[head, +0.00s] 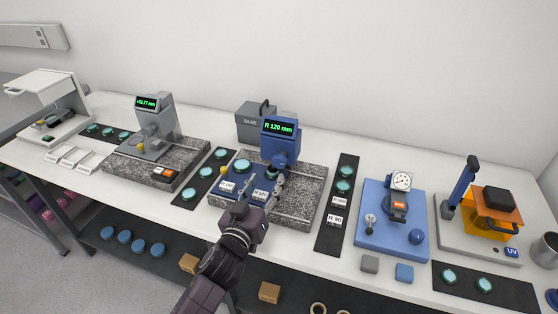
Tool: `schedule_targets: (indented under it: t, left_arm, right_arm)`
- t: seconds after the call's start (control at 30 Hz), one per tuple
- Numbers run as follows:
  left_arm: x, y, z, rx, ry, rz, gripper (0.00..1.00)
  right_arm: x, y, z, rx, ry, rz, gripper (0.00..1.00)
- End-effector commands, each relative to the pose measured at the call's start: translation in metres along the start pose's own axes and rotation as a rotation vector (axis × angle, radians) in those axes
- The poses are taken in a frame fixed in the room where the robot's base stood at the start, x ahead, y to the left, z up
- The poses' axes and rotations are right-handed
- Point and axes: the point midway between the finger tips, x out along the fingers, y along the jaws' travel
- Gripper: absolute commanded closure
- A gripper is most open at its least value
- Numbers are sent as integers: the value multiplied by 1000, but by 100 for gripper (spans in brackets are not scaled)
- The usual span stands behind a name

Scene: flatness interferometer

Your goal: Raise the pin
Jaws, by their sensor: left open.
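A blue measuring instrument (280,145) with a green "R 120 mm" display stands on a speckled granite base (312,200). A dark round part (271,171) sits under its head; I cannot make out clearly which part is the pin. A teal lens (242,166) rests on the blue plate left of the head, near a small yellow knob (224,170). My left gripper (262,190) is open in front of the head, over the front of the blue plate, and it hides part of the plate. I cannot tell whether it touches anything. My right gripper is not in view.
A grey instrument (157,125) stands to the left. Dark mats with teal discs (345,172) lie on both sides of the blue instrument. Further right are a blue dial-gauge stand (380,225) and an orange UV station (492,212). A grey "GLUE" box (252,128) stands behind.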

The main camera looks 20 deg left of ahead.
Motion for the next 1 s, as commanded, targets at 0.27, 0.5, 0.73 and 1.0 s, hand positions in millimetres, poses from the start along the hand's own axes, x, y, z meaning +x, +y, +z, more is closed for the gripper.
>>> schedule_targets:
  t: [0.27,0.5,0.73,1.0]
  left_arm:
    - [24,12,-13,-15,47,47,53]
    - [61,14,-15,-16,45,46,53]
    - [82,14,-14,-16,44,45,53]
    - [86,14,-13,-16,44,45,53]
  right_arm:
    - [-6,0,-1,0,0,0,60]
    - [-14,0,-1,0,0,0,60]
    - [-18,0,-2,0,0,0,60]
    - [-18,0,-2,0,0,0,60]
